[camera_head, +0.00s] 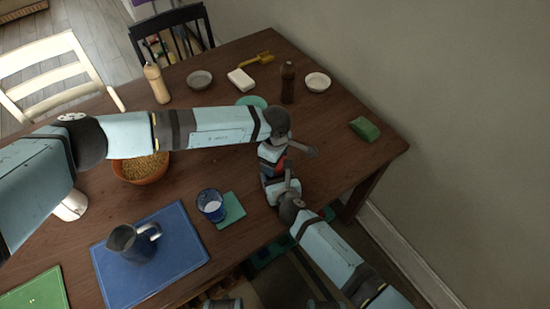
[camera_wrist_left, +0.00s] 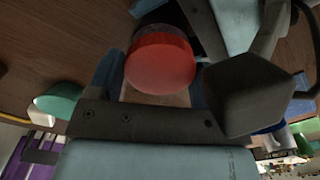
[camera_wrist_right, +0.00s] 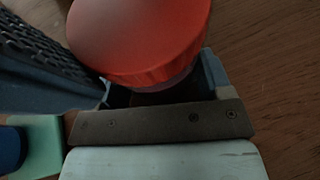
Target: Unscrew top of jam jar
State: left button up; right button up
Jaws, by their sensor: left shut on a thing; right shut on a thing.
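The jam jar has a round red lid (camera_head: 284,164), mostly hidden between my two grippers near the table's right side. In the left wrist view the lid (camera_wrist_left: 160,62) sits between the fingers of my left gripper (camera_head: 270,155), which is shut on it. In the right wrist view the lid (camera_wrist_right: 140,40) stands large above the fingers of my right gripper (camera_head: 276,187). The right gripper is shut on the jar below the lid. The jar's body is mostly hidden. Whether the lid is loose on the jar cannot be told.
A blue cup (camera_head: 211,206) and teal coaster (camera_head: 231,210) are left of the grippers. A bowl of cereal (camera_head: 140,170) lies under my left arm. A metal pitcher (camera_head: 133,243) stands on a blue mat (camera_head: 180,262). A dark bottle (camera_head: 287,83) stands behind; a green sponge (camera_head: 364,128) lies right.

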pick_arm(q)
jog(key=o, duration=1)
jog(key=shift+r, duration=0.1)
